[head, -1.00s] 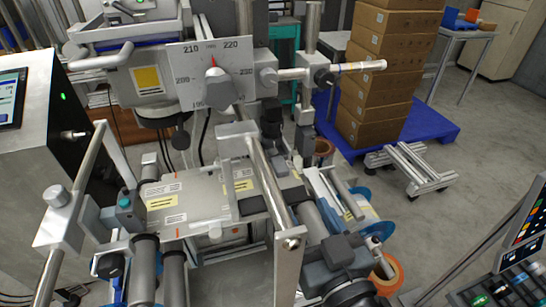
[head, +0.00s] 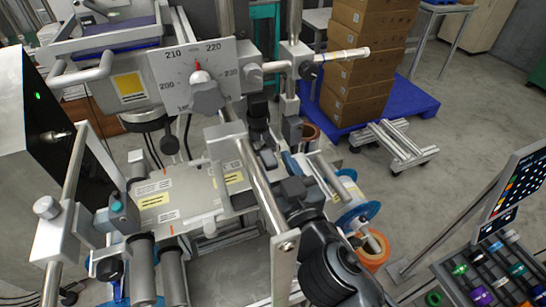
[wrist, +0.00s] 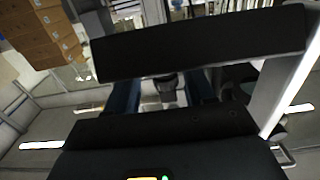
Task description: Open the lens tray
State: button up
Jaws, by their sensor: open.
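No part is plainly marked as the lens tray. A rack holding several coloured, capped cylinders (head: 500,265) stands at the lower right of the head view, apart from my gripper; I cannot tell if it is that tray. My dark gripper (head: 293,188) reaches up from the bottom middle, beside the slanted metal bar of the machine. In the wrist view my gripper (wrist: 160,95) shows in part, open, with nothing clearly held. Its fingertips are hard to make out in the head view.
A machine with a numbered dial (head: 197,75), rollers and a slanted metal bar (head: 262,185) crowds the left and middle. Stacked cardboard boxes (head: 365,65) stand on a blue pallet (head: 425,105) behind. A low wheeled frame (head: 393,143) stands on the floor. Open floor lies at right.

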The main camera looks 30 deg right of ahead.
jog(key=shift+w+d, duration=0.1)
jog(key=shift+w, duration=0.3)
jog(key=shift+c, duration=0.2)
grip_shut()
